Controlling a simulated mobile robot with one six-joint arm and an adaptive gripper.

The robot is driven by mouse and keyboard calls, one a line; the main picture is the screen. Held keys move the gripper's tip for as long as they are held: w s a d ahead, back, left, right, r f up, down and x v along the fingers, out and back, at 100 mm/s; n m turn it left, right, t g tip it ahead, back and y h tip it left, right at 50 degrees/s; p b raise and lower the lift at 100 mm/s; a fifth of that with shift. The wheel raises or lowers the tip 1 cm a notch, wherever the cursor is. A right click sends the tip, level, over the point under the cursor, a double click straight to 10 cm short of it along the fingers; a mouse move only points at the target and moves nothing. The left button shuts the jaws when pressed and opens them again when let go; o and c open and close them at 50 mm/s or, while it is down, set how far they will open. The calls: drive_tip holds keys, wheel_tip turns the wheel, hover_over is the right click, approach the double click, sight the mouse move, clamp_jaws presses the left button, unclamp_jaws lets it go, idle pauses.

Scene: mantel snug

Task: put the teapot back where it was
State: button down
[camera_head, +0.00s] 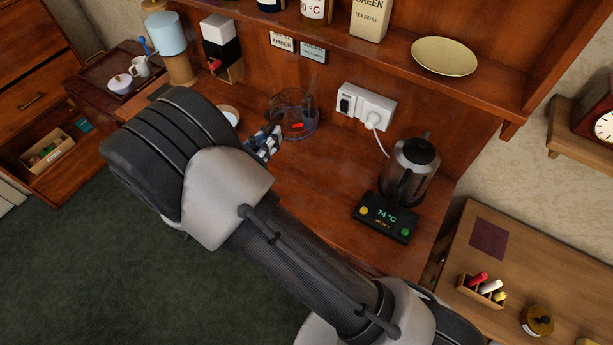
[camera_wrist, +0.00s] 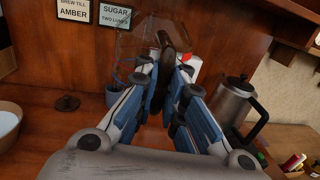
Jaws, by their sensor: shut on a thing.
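The clear glass teapot (camera_head: 293,112) is at the back of the wooden counter, beyond my gripper (camera_head: 268,143). In the wrist view its see-through body (camera_wrist: 135,45) shows faintly, with a dark handle (camera_wrist: 173,32) toward me. My gripper (camera_wrist: 168,85) is shut on that handle, its blue-padded fingers on either side. The fingers hide the lower handle. I cannot tell whether the teapot's base touches the counter.
A steel kettle (camera_head: 414,165) with a black base display (camera_head: 386,217) stands right of the teapot. A white socket (camera_head: 366,105) is on the back panel. A white bowl (camera_wrist: 8,122) and dark knobbed disc (camera_wrist: 67,103) lie left. A dark square mat (camera_head: 489,240) lies on the right table.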

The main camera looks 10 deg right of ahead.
drive_tip(key=f+b, duration=0.5)
drive_tip(key=f, duration=1.5)
drive_tip(key=shift+w, duration=0.2)
drive_tip(key=c, duration=2.2)
unclamp_jaws()
drive_tip(key=shift+f, duration=0.2)
drive_tip(key=o, duration=0.5)
drive_tip(key=shift+r, duration=0.15)
